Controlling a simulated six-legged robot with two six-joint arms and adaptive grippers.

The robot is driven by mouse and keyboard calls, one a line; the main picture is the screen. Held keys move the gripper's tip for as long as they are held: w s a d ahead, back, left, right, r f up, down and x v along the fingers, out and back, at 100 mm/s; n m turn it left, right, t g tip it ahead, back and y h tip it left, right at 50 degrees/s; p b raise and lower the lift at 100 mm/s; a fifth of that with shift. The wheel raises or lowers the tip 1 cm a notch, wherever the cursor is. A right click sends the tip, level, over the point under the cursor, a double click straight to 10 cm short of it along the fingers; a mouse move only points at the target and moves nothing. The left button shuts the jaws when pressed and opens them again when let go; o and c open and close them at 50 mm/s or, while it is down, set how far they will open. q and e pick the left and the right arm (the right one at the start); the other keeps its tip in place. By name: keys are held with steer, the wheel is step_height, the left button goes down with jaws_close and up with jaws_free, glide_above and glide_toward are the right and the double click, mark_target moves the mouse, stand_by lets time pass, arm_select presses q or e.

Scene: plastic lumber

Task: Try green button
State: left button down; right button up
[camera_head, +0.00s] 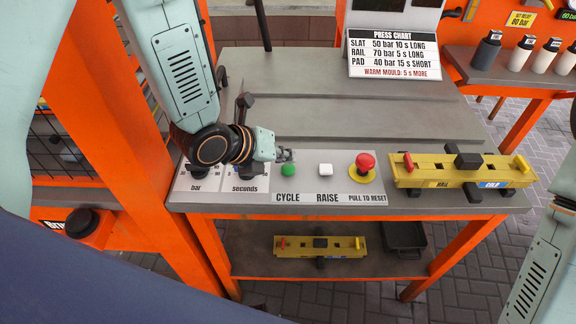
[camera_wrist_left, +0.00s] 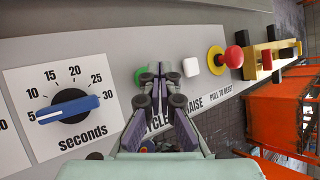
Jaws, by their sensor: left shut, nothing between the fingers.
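The green button (camera_head: 288,169) sits above the word CYCLE on the sloped panel (camera_head: 305,182) at the bench's front edge. My left gripper (camera_head: 286,155) is shut and empty, with its fingertips right by the button. In the left wrist view the fingertips (camera_wrist_left: 160,72) overlap the right side of the green button (camera_wrist_left: 141,75). I cannot tell whether they touch it. My right gripper is out of view.
A white RAISE button (camera_head: 325,169) and a red mushroom button (camera_head: 365,163) stand right of the green one. A seconds dial with a blue knob (camera_wrist_left: 68,107) lies left. A yellow mould (camera_head: 430,171) rests on the bench's right. A press chart (camera_head: 400,55) stands behind.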

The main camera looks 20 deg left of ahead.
mark_target(285, 170)
arm_select(q)
steer(key=shift+f+b, duration=0.4)
steer(key=shift+f+b, duration=0.45)
steer(key=shift+f, duration=0.05)
stand_by(0.7)
steer(key=shift+r, duration=0.1)
steer(key=shift+r+p, duration=0.7)
steer(key=shift+r, duration=0.15)
steer(key=shift+r, duration=0.1)
steer(key=shift+r+p, duration=2)
steer(key=shift+r, duration=0.45)
steer(key=shift+f, duration=0.1)
